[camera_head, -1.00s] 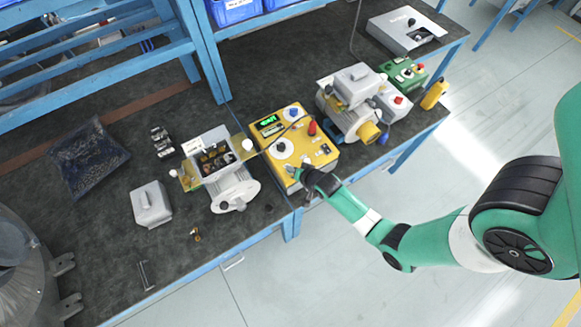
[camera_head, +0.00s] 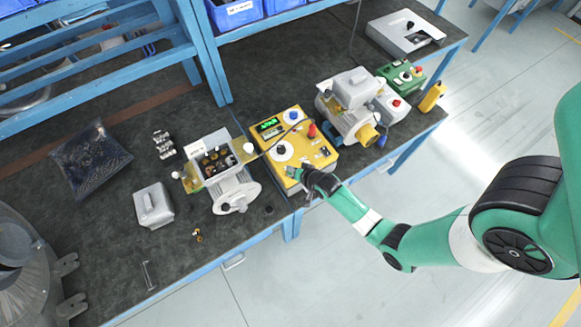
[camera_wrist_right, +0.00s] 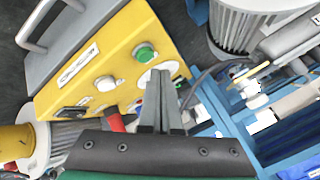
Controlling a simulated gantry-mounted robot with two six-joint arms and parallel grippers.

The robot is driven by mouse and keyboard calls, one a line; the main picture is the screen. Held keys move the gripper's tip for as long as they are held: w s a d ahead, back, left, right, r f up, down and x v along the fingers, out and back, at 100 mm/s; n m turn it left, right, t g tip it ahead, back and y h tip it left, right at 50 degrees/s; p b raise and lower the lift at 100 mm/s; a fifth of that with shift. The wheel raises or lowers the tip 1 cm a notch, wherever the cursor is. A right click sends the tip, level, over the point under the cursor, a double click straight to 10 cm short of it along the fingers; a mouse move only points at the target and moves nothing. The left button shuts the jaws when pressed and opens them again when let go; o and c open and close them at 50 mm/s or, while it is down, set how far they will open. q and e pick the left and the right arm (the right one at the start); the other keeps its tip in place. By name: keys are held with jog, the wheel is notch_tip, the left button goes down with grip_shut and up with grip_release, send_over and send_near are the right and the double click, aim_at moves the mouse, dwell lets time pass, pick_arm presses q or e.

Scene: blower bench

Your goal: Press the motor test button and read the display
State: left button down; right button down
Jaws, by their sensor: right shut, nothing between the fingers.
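The yellow tester box (camera_head: 262,140) stands on the bench in the head view. Its display (camera_head: 268,125) shows lit green characters, too small to read. In the wrist view a green button (camera_wrist_right: 145,53) sits on the box's yellow face, with a white round button (camera_wrist_right: 105,84) to its left. My right gripper (camera_head: 300,175) is at the box's near edge, shut and empty. In the wrist view its fingertips (camera_wrist_right: 162,76) lie just below the green button; I cannot tell whether they touch the box. My left gripper is out of view.
A grey cover (camera_head: 153,205) lies farther left.

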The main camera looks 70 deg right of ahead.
notch_tip(320, 180, up, 4)
jog(key=p, duration=0.3)
jog(key=shift+r+p, duration=0.25)
jog(key=shift+p, duration=0.1)
dwell(0.5)
